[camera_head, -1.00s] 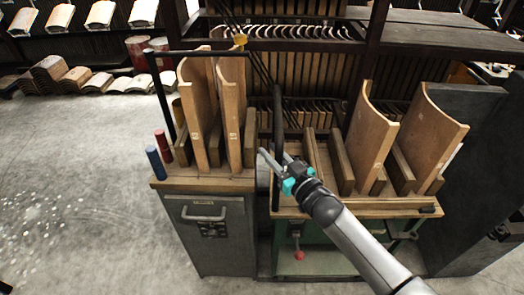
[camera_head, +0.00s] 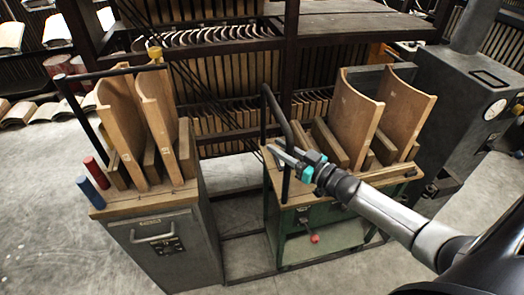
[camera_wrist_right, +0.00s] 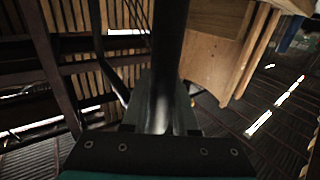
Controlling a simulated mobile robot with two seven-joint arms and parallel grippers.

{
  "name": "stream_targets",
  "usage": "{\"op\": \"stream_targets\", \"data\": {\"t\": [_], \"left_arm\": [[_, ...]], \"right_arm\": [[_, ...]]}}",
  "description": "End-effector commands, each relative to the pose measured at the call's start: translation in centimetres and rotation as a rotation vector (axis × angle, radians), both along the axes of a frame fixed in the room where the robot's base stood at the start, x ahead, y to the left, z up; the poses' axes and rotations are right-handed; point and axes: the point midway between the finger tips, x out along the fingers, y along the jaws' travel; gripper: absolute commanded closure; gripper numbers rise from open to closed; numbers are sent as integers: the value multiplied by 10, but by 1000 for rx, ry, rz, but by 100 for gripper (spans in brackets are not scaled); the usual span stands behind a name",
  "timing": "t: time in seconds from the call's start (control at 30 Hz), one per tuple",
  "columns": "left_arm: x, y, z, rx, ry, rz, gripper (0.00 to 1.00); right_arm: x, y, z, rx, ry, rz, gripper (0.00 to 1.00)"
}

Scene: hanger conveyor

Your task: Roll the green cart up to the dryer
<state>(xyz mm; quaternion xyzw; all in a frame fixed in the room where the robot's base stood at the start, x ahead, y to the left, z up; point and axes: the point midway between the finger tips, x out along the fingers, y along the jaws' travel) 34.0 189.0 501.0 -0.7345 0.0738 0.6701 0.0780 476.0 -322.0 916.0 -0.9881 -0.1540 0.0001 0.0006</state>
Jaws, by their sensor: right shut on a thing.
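The green cart (camera_head: 330,215) stands right of centre in the head view, with a wooden top, a red knob and curved wooden panels (camera_head: 352,115) upright on it. Its black handle (camera_head: 270,105) rises at its left end. My right gripper (camera_head: 282,156) is shut on the upright handle bar; in the right wrist view the dark bar (camera_wrist_right: 168,50) runs between the fingers (camera_wrist_right: 160,100). The dryer (camera_head: 450,105) is the dark grey cabinet with a round gauge, just right of the cart; the exact gap is hard to tell. My left gripper is out of view.
A grey cabinet (camera_head: 160,245) with a wooden top, similar panels and red and blue cylinders stands left of the cart, with a floor gap between. A dark rack (camera_head: 225,90) of curved pieces runs behind. Open concrete floor (camera_head: 40,210) lies at the left.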

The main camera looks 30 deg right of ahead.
Motion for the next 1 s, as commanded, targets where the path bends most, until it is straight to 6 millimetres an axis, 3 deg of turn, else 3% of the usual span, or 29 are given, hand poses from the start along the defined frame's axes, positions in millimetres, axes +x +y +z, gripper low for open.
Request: {"op": "stream_targets", "data": {"t": [0.2,0.5,0.7,1.0], "left_arm": [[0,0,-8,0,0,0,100],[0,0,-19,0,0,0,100],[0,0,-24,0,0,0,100],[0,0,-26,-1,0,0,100]], "right_arm": [[-11,-43,-1,-7,1,-4,100],[-24,-87,-1,-3,1,-4,100],[-29,-104,-1,-2,0,-3,100],[-32,-114,0,1,1,-5,100]]}}
